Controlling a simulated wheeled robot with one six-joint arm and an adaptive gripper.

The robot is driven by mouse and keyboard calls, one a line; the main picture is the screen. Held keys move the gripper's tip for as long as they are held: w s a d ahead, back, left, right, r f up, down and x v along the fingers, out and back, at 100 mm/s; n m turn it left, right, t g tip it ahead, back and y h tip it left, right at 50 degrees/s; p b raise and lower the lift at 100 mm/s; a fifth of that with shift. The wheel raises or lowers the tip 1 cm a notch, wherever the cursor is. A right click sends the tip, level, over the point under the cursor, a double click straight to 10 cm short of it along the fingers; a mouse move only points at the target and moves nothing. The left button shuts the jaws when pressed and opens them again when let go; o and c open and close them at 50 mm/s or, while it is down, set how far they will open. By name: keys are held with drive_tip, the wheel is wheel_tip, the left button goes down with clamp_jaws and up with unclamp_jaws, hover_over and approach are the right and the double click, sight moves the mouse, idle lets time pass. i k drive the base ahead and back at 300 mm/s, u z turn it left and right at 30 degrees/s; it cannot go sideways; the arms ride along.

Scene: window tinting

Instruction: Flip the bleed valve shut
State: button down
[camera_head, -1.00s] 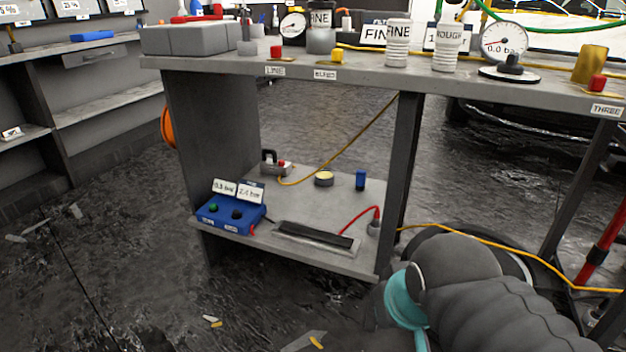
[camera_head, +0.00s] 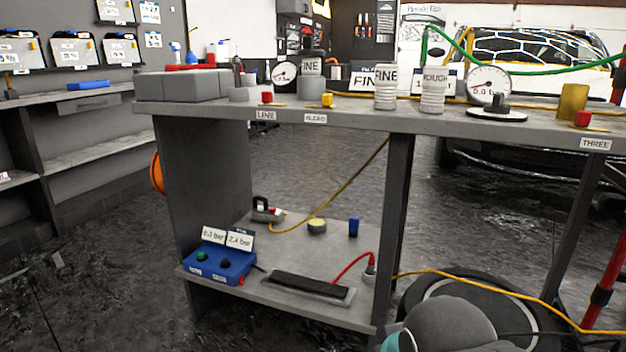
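The bleed valve (camera_head: 327,100) is a small valve with a yellow handle on the front part of the bench top. It stands above a white label (camera_head: 315,118) that appears to read "BLEED". Its handle is too small to tell whether it is open or shut. A red-handled valve (camera_head: 267,98) sits to its left, above the label "LINE". Part of my grey arm with a teal ring shows at the bottom right, low in front of the bench. My gripper is out of the picture.
The bench top (camera_head: 450,121) also holds a round gauge (camera_head: 489,86), another gauge (camera_head: 285,74), white canisters (camera_head: 385,88) and a red knob (camera_head: 583,118) by the label "THREE". A blue box (camera_head: 220,263) sits on the lower shelf. Bench legs and a yellow hose are near my arm.

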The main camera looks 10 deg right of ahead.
sight(327, 99)
drive_tip(key=i, duration=0.3)
drive_tip(key=k, duration=0.5)
drive_tip(key=u, duration=2.25)
drive_tip(key=i, duration=1.15)
drive_tip(key=z, duration=2.2)
